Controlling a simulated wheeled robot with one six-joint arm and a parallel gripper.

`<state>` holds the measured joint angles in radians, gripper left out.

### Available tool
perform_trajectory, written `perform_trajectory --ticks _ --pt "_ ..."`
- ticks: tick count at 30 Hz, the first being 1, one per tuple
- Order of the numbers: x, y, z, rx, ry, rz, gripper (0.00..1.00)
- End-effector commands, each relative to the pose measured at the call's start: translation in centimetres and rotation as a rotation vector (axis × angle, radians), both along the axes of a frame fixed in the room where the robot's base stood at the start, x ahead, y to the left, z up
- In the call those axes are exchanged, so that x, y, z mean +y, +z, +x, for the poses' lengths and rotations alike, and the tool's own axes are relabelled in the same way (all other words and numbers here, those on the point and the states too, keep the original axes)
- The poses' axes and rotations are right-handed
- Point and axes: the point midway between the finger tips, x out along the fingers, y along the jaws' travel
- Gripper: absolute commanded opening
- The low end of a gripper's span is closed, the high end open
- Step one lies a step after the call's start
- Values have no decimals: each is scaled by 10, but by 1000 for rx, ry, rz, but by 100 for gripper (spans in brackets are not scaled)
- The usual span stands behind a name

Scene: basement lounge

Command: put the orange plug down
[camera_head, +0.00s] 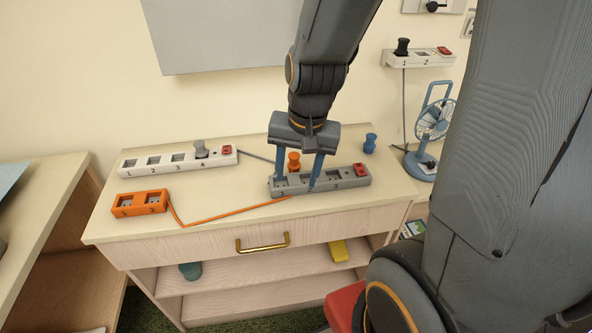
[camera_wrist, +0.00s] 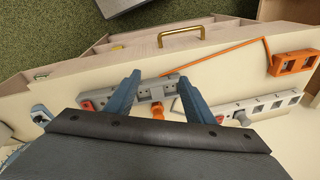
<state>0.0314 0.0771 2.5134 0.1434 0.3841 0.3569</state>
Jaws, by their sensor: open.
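The orange plug (camera_head: 294,161) stands upright at the back edge of the grey power strip (camera_head: 345,182) on the cabinet top. I cannot tell whether it sits in a socket or on the cabinet top just behind the strip. My gripper (camera_head: 302,186) points down over it, open, with one blue finger on each side and a gap to the plug. In the wrist view the orange plug (camera_wrist: 158,111) shows between the two fingers (camera_wrist: 160,88), beside the grey strip (camera_wrist: 150,90).
A white strip (camera_head: 160,170) with a grey plug (camera_head: 200,149) lies at the back left. An orange strip (camera_head: 139,204) with a cord lies at the front left. A blue plug (camera_head: 370,143) stands at the right, near a fan (camera_head: 432,125).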

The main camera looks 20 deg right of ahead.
Motion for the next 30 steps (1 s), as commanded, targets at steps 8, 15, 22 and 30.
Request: perform_trajectory --ticks 8,15,22,30 --pt "-10 -5 44 -8 -745 196 49" --pt "-27 -10 82 3 -1393 380 49" --pt "-48 -17 114 29 -1968 559 49" --pt "-64 -21 131 51 -2311 674 49"
